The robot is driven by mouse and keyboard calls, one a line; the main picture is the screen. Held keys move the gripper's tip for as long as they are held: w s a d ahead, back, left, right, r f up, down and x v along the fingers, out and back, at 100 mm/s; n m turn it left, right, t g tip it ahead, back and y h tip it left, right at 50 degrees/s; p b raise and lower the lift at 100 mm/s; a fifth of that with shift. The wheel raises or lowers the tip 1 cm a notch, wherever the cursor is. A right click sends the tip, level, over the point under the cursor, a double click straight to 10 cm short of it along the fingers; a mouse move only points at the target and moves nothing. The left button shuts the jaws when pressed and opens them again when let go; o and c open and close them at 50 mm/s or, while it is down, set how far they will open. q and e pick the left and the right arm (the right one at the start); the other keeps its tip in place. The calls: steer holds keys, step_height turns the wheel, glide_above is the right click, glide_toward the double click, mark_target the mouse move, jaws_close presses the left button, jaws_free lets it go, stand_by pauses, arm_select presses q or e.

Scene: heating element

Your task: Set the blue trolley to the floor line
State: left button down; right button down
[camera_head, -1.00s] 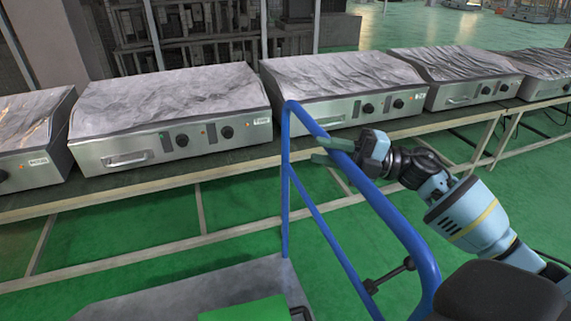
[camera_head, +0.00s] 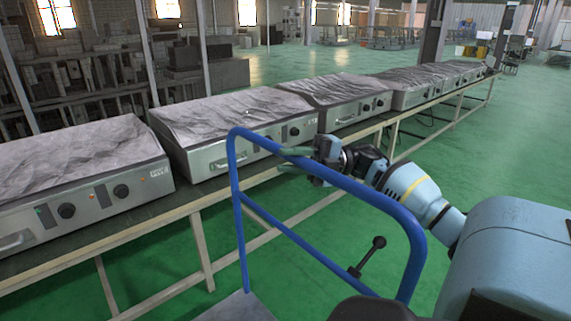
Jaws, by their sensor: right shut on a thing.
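The blue trolley's tubular handle frame (camera_head: 242,222) stands in the lower middle of the head view. A small grey part of its deck (camera_head: 240,306) shows at the bottom edge; the rest is cut off. My right gripper (camera_head: 298,160) is at the top bar of the handle, its green fingers shut on the bar. My left gripper is out of view. No floor line can be made out in this view.
A long bench (camera_head: 200,215) carrying several steel heating units (camera_head: 245,118) with wrinkled grey covers runs just beyond the trolley. Green floor (camera_head: 480,160) is free to the right. Shelves with dark blocks (camera_head: 90,90) stand behind the bench.

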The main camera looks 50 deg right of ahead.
steer(key=shift+r, duration=0.1)
steer(key=c, duration=1.2)
jaws_free()
steer(key=shift+b+v, duration=0.55)
steer(key=shift+v, duration=3.35)
steer(key=shift+a, duration=0.1)
